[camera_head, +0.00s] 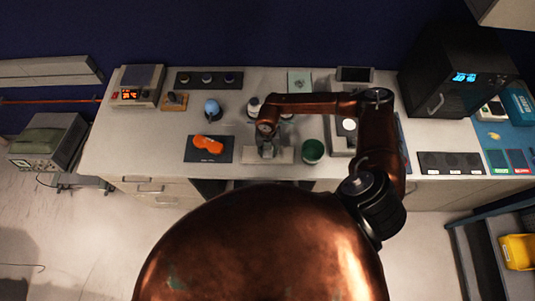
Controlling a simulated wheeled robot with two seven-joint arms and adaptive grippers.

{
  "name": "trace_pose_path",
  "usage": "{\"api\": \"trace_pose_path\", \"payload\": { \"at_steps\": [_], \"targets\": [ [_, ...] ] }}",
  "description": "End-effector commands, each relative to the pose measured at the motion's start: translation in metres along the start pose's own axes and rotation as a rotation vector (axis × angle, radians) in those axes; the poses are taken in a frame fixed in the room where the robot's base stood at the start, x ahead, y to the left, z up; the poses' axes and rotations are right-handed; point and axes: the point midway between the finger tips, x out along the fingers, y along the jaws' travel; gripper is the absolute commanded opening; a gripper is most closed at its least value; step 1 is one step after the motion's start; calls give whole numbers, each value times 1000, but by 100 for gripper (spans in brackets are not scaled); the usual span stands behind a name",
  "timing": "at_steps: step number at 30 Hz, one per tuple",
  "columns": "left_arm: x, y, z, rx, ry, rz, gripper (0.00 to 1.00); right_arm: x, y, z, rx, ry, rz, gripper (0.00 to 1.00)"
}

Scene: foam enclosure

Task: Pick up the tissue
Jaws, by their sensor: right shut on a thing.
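A pale, flat piece that looks like the tissue (284,156) lies at the front edge of the white counter (125,150), left of a green cup. My right arm reaches over the counter from the right and bends down at the wrist. My right gripper (267,152) points down at the pale piece and is shut on it. The fingertips are small and dark here, and they hide part of the piece. My left gripper is not in view.
The green cup (313,151) stands close to the right of my gripper. An orange object (208,144) lies on a dark mat to the left, with a blue object (212,109) behind it. A black oven-like device (455,75) stands at the back right.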

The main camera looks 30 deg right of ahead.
Motion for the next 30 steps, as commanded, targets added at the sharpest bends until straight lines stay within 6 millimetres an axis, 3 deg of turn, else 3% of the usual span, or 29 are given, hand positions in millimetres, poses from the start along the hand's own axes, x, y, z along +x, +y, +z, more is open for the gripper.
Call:
{"api": "trace_pose_path", "payload": {
  "at_steps": [11, 17, 24, 30],
  "targets": [
    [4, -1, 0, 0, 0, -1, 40, -5, 0, 1, 0, -2, 1, 21],
    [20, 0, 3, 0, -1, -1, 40, -32, 2, -1, -4, -4, 3, 21],
    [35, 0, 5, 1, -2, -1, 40, -88, 17, -47, -9, -4, 5, 21],
    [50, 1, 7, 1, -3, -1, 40, -109, 32, -93, -8, -1, 4, 21]
  ]
}}
